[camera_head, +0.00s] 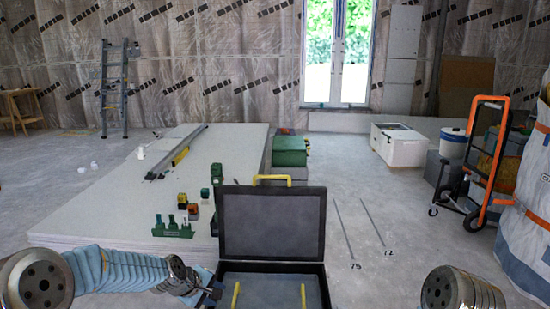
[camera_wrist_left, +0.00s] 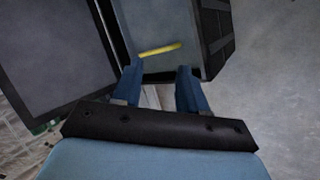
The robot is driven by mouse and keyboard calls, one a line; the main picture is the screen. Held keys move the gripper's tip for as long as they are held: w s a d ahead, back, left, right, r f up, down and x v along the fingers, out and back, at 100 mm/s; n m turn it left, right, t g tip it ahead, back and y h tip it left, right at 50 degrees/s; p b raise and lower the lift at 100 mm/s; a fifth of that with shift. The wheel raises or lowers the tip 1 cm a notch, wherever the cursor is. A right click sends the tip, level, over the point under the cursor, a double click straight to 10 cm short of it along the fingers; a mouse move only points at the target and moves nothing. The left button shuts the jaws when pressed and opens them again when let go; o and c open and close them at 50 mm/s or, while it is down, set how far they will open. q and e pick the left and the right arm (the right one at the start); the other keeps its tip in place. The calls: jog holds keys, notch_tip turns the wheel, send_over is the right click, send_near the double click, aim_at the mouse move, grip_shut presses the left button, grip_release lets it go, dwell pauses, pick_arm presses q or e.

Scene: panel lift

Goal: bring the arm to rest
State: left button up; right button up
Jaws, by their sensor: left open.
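My left arm (camera_head: 120,270) comes in from the lower left with a blue ribbed sleeve. Its gripper (camera_head: 213,290) is at the left side of the open black case (camera_head: 272,225). In the left wrist view the two blue fingers of the gripper (camera_wrist_left: 159,72) are apart with nothing between them. They point at the case (camera_wrist_left: 205,45), and a yellow bar (camera_wrist_left: 160,49) shows just beyond the fingertips. Of my right arm only a round metal link (camera_head: 460,290) shows at the lower right; its gripper is out of view.
A stack of pale panels (camera_head: 110,205) fills the left middle, with small tools, green holders and a long level (camera_head: 180,155) on it. An orange hand truck (camera_head: 490,165) and a white box (camera_head: 398,147) stand at right. The floor right of the case is mostly clear.

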pick_arm(q)
jog(key=s+d+f+m+g, duration=0.2)
jog(key=s+f+m, duration=0.1)
jog(key=s+f, duration=0.55)
jog(key=s+d+f+m+g, duration=0.1)
jog(key=s+d+f+m, duration=0.1)
jog(key=s+f, duration=0.6)
jog(key=s+d+f+m+g, duration=0.1)
jog(key=s+f+m, duration=0.1)
jog(key=s, duration=0.5)
jog(key=s+d+f+m+g, duration=0.1)
jog(key=s+f+m, duration=0.1)
jog(key=s+f, duration=0.2)
jog(key=s, duration=0.3)
jog(key=shift+s+d, duration=0.3)
jog(key=shift+s, duration=0.05)
